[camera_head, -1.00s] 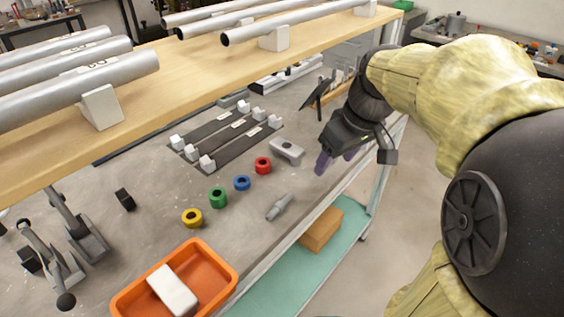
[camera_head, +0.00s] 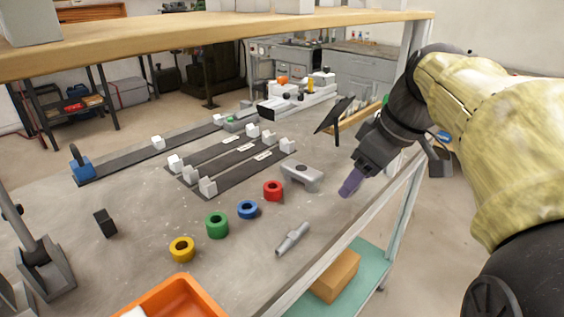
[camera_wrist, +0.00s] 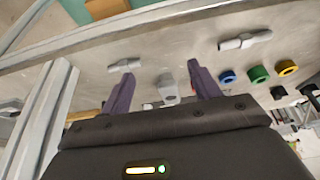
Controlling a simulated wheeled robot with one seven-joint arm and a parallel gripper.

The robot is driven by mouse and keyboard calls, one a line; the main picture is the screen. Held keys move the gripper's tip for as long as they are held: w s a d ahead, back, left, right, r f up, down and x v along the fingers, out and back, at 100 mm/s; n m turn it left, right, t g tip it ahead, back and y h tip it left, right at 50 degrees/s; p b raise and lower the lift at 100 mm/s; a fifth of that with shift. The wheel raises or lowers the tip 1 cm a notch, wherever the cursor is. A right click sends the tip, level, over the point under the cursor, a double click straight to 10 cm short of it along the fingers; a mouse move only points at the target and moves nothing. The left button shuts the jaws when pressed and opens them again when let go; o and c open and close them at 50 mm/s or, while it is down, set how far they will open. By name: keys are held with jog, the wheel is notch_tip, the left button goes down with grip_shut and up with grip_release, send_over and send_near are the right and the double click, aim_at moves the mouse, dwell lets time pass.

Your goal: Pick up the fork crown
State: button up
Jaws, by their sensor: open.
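The fork crown, which I take to be the grey bridge-shaped piece (camera_head: 302,176) with a dark hole on top, stands on the grey bench top, right of the red ring. In the wrist view my gripper (camera_wrist: 160,70) shows both fingers spread.
Red (camera_head: 272,190), blue (camera_head: 247,209), green (camera_head: 217,225) and yellow (camera_head: 182,249) rings stand in a row. A grey stepped pin (camera_head: 292,238) lies near the front edge. Behind are dark rails with grey blocks (camera_head: 207,187). An orange tray (camera_head: 172,292) sits at lower left.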

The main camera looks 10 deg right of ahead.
jog(key=b, duration=0.2)
send_near(302, 168)
jog(key=x, duration=0.2)
jog(key=s+x, duration=0.1)
jog(key=x, duration=0.1)
jog(key=shift+w+d+f, duration=0.1)
jog(key=shift+w+f, duration=0.05)
jog(key=shift+f, duration=0.4)
jog(key=shift+w, duration=0.1)
jog(key=shift+w+a, duration=0.2)
jog(key=b+x, duration=0.2)
jog(key=x, duration=0.3)
jog(key=shift+w+a+f, duration=0.1)
jog(key=shift+w, duration=0.05)
jog(key=c, duration=1.2)
jog(key=shift+o, duration=0.2)
